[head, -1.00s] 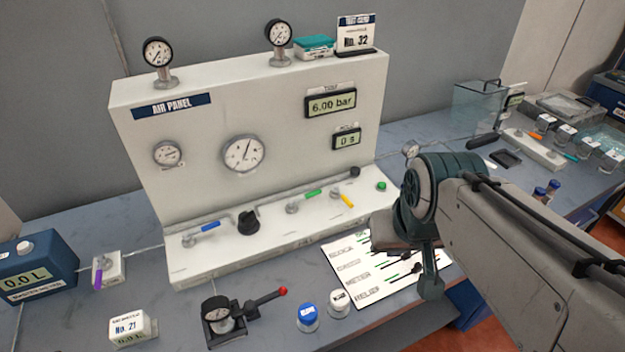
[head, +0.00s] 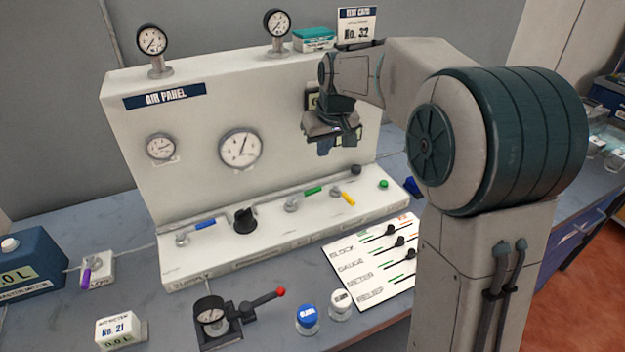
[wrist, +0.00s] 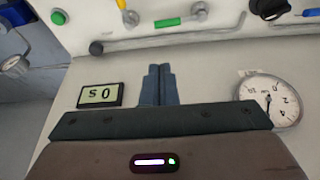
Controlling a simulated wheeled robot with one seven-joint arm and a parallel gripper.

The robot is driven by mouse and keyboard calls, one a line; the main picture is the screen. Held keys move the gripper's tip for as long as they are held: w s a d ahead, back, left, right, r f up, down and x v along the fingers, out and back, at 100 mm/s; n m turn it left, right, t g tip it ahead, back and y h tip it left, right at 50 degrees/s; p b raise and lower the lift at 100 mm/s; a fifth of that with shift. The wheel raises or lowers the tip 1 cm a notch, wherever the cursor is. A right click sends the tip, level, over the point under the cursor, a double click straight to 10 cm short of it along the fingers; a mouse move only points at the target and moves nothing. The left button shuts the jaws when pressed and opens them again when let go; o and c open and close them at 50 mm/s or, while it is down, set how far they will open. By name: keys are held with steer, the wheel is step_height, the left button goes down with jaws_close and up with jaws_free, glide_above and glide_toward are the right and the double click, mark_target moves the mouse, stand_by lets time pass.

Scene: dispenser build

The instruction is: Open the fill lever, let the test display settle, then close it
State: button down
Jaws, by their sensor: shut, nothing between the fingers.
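The air panel (head: 120,120) carries a blue lever (head: 205,223), a green lever (head: 314,190) and a yellow lever (head: 348,199) on its lower ledge. I cannot read which one is the fill lever. The green lever also shows in the wrist view (wrist: 167,22). The small timer display (wrist: 100,95) reads 0 s, upside down in the wrist view. My gripper (head: 325,148) is shut and empty, in front of the panel's upright face, above the ledge and apart from the levers. It hides most of both displays in the head view. Its closed fingers (wrist: 157,70) show in the wrist view.
A black knob (head: 244,221) stands between the blue and green levers; a green button (head: 383,184) is at the ledge's right. Gauges (head: 241,148) sit on the panel.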

mark_target(305, 194)
steer(key=w+a+f, duration=0.2)
steer(key=w+f, duration=0.1)
steer(key=w, duration=0.1)
steer(key=shift+w+a+n, duration=0.3)
steer(key=shift+w, duration=0.1)
steer(key=shift+f, duration=0.1)
steer(key=p+x, duration=0.1)
steer(key=x, duration=0.9)
steer(key=shift+a+f+p, duration=0.1)
steer(key=shift+p, duration=0.2)
steer(key=s, duration=0.1)
steer(key=s+d, duration=0.1)
steer(key=s, duration=0.1)
steer(key=shift+d+p, duration=0.15)
steer(key=shift+p, duration=0.2)
steer(key=shift+s+d+f, duration=0.2)
steer(key=shift+s, duration=0.15)
steer(key=shift+d, duration=0.2)
